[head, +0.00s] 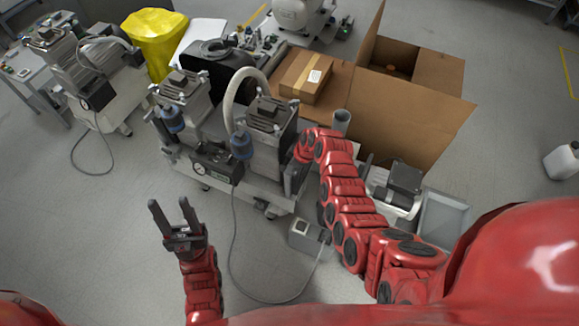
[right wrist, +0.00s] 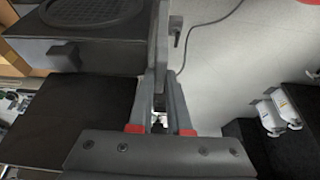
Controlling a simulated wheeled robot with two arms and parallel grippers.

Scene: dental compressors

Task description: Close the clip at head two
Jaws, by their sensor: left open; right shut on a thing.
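The compressor (head: 210,160) in the middle of the head view has two grey motor heads, one at left (head: 183,90) and one at right (head: 268,115). My right gripper (right wrist: 163,82) is at the right side of the right head; in the head view the arm largely hides it. In the right wrist view its fingers close on a thin grey upright part (right wrist: 160,35) beside a dark block. I cannot tell whether that part is the clip. My left gripper (head: 170,205) is open and empty, over the floor in front of the compressor.
An open cardboard box (head: 415,115) and a closed carton (head: 305,75) stand behind my right arm. A pressure gauge (head: 200,168) is on the compressor's front. A grey cable runs from there across the floor to a small grey box (head: 305,235).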

